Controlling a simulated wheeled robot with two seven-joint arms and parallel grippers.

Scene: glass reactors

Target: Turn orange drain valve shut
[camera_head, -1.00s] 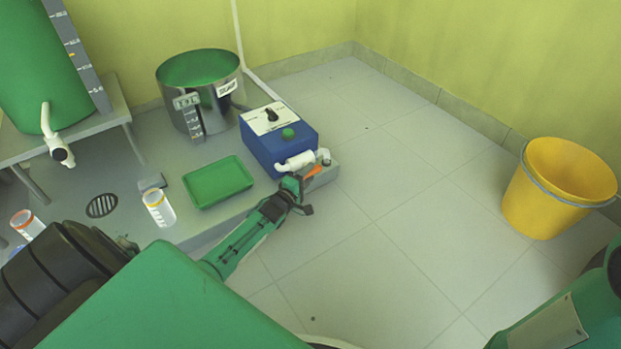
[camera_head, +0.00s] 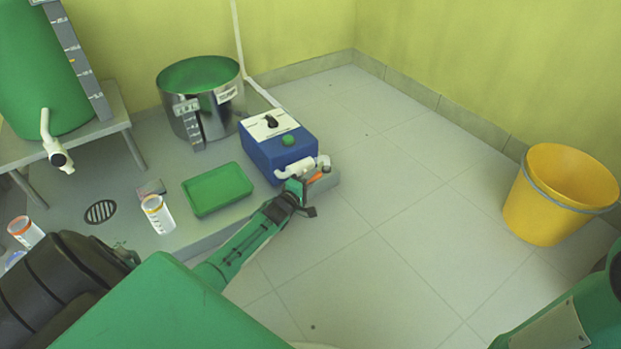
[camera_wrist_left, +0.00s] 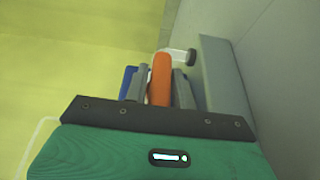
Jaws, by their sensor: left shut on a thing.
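The orange drain valve handle (camera_head: 314,178) is at the white pipe (camera_head: 296,169) on the front of the blue box (camera_head: 270,152). My left gripper (camera_head: 303,185) reaches it from below and is shut on the handle. In the left wrist view the orange handle (camera_wrist_left: 160,80) stands upright between the two grey fingers (camera_wrist_left: 160,88). The white pipe end (camera_wrist_left: 178,56) and a bit of the blue box (camera_wrist_left: 127,82) show behind. The fingers hide part of the valve. My right gripper is not in view.
A green tray (camera_head: 217,189), a clear cup (camera_head: 158,214) and a steel pot (camera_head: 200,105) stand on the grey platform (camera_head: 120,228). A yellow bucket (camera_head: 545,205) stands at the right. The floor between is clear.

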